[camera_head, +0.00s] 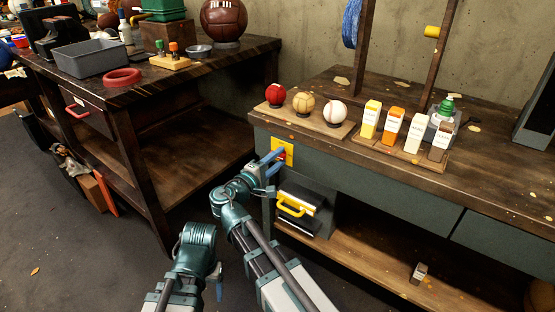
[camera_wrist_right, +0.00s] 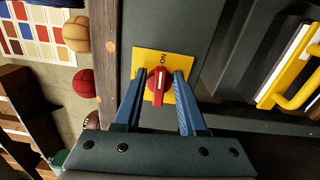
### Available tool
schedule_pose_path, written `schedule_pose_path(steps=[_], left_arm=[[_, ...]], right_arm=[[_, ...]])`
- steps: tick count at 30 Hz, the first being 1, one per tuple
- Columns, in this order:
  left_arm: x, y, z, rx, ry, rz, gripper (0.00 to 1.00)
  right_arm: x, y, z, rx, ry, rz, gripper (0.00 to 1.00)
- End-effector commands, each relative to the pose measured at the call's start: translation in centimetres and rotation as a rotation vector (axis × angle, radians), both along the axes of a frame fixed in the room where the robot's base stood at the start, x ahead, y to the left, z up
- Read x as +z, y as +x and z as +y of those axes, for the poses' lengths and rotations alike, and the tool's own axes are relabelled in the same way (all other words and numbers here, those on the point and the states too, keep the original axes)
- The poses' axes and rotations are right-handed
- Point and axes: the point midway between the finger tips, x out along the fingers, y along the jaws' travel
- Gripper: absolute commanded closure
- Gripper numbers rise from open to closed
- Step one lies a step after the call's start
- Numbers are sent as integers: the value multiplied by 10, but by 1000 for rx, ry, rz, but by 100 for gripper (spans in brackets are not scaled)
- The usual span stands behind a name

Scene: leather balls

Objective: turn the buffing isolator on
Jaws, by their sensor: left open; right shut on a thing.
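The buffing isolator is a yellow plate (camera_head: 288,147) with a red knob (camera_head: 281,155) on the left end of the right bench's grey front. In the right wrist view the plate (camera_wrist_right: 146,62) bears dark lettering that looks like ON, and the red knob (camera_wrist_right: 158,87) has a pale line running roughly up the picture. My right gripper (camera_head: 276,166) is at the plate, its blue fingers (camera_wrist_right: 159,82) on either side of the knob and shut on it. My left gripper (camera_head: 219,283) is open, low over the floor, partly hidden by its arm.
A dark unit with a yellow handle (camera_head: 291,206) sits just below the isolator. Balls on a stand (camera_head: 310,125) and several bottles stand on the bench top. Another workbench (camera_head: 130,95) is at the left. Clear floor (camera_head: 90,245) lies at lower left.

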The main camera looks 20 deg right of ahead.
Motion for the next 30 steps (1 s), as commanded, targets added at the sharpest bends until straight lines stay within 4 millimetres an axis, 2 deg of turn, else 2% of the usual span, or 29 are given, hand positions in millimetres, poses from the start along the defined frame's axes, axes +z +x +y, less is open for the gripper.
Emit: schedule_pose_path(steps=[9,24,25,30], left_arm=[[-1,0,0,0,0,0,24],[-2,0,0,0,0,0,24],[-2,0,0,0,0,0,24],[-1,0,0,0,0,0,24]], right_arm=[[-2,-1,0,-1,56,-69,100],[-2,-1,0,-1,64,-78,100],[-2,-1,0,-1,64,-78,54],[-2,0,0,-1,63,-78,52]])
